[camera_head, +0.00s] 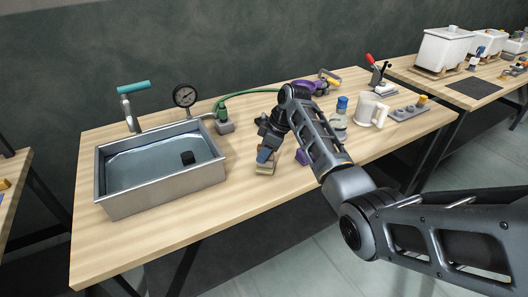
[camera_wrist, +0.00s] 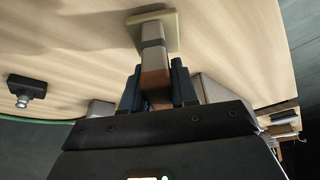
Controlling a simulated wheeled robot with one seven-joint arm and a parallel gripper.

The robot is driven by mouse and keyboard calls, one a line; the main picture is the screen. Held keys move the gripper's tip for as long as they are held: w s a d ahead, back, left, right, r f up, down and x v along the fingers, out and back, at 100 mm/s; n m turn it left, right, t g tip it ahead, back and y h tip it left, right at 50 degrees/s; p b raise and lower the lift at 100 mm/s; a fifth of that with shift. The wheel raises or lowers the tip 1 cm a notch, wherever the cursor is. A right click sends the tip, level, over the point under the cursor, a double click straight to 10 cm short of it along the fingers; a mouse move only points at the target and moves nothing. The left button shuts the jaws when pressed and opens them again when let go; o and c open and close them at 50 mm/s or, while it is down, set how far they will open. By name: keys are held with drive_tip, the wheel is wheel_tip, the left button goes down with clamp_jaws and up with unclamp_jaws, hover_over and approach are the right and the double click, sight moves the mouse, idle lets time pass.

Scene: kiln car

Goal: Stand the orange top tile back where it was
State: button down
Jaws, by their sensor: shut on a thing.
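My gripper (camera_wrist: 155,88) is shut on the orange top tile (camera_wrist: 154,79), which looks brown-orange between the two dark fingers in the wrist view. The tile lines up with a stack of grey-brown blocks (camera_wrist: 152,36) on a pale yellowish base plate (camera_wrist: 172,20). I cannot tell whether the tile touches the block below it. In the head view my gripper (camera_head: 265,155) points down over the base plate (camera_head: 264,169) on the wooden table, right of the sink. The tile is mostly hidden by the fingers there.
A metal sink (camera_head: 160,200) with a teal-handled tap stands at left. A gauge (camera_head: 185,96) and a green hose (camera_head: 250,92) are behind. The table front is clear.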

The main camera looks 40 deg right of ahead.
drive_tip(key=shift+f, duration=0.35)
idle(0.4)
drive_tip(key=c, duration=0.8)
unclamp_jaws()
drive_tip(key=shift+p+v, duration=1.15)
drive_tip(key=shift+v, duration=0.3)
drive_tip(key=shift+p+v, duration=0.5)
drive_tip(key=shift+v, duration=2.05)
